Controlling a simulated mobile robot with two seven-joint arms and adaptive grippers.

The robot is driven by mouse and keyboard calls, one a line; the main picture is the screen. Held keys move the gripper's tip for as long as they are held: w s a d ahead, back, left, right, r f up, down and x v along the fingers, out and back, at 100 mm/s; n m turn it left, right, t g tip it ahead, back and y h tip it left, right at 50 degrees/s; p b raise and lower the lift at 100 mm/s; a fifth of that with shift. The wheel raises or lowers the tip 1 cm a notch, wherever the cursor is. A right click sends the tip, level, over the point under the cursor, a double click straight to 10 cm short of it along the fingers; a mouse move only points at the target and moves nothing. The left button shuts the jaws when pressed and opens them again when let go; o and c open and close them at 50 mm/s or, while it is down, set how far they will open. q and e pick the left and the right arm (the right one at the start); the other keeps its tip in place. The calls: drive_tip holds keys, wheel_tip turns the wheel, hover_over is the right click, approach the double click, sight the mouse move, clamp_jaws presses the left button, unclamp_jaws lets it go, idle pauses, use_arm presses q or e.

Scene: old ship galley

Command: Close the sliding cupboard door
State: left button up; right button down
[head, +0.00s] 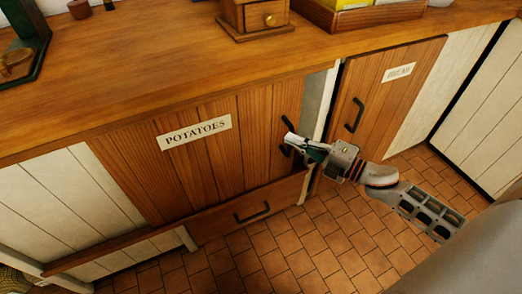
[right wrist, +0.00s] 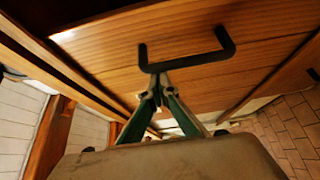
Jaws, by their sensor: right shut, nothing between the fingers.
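The wooden sliding cupboard door (head: 215,165) has a "POTATOES" label and stands under the counter in the head view. Its black bar handle (head: 287,122) is near its right edge. The handle also shows large in the right wrist view (right wrist: 190,58). My right gripper (head: 291,140) is shut and empty, with its fingertips at the handle. In the right wrist view the closed fingertips (right wrist: 155,82) are just below the handle's left end; I cannot tell whether they touch it. A narrow pale strip shows right of the door. My left gripper is not in view.
A wooden rail (head: 110,250) runs low at the left, before white panels. A drawer (head: 250,208) sits below the door. Another wooden door (head: 385,90) with a handle is at the right. The counter (head: 150,70) overhangs, with a small wooden box (head: 255,18) on it. The tiled floor is clear.

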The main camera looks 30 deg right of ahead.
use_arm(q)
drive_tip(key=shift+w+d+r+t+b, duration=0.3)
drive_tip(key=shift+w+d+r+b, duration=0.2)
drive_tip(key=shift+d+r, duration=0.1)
use_arm(e)
drive_tip(key=d, duration=0.8)
drive_tip(key=shift+d, duration=0.3)
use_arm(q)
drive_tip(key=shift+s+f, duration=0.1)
use_arm(e)
drive_tip(key=shift+d, duration=0.1)
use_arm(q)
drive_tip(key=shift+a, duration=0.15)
